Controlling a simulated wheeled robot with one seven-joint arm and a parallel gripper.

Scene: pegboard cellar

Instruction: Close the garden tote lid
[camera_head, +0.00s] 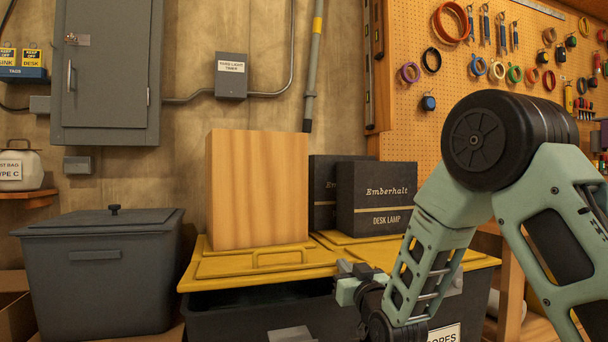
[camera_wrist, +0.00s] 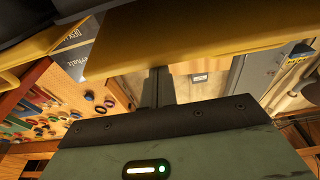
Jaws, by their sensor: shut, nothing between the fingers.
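A dark tote (camera_head: 240,318) with a yellow lid (camera_head: 212,268) stands at the centre of the head view. A dark gap shows under the lid's front edge, so the left part of the lid sits a little above the tote's rim. The label on its front is partly hidden by my arm, and I cannot read "garden" on it. My gripper (camera_head: 349,284) is at the lid's front edge, its fingertips hard to make out there. In the wrist view my gripper (camera_wrist: 158,84) is shut and empty, with the yellow lid (camera_wrist: 200,38) just beyond its fingers; I cannot tell whether they touch.
A plain wooden block (camera_head: 257,190) stands on the lid's left part. A black desk lamp box (camera_head: 377,199) and another dark box (camera_head: 322,190) stand to its right. A grey lidded bin (camera_head: 100,280) is at left. A pegboard with tools (camera_head: 470,70) hangs behind my arm.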

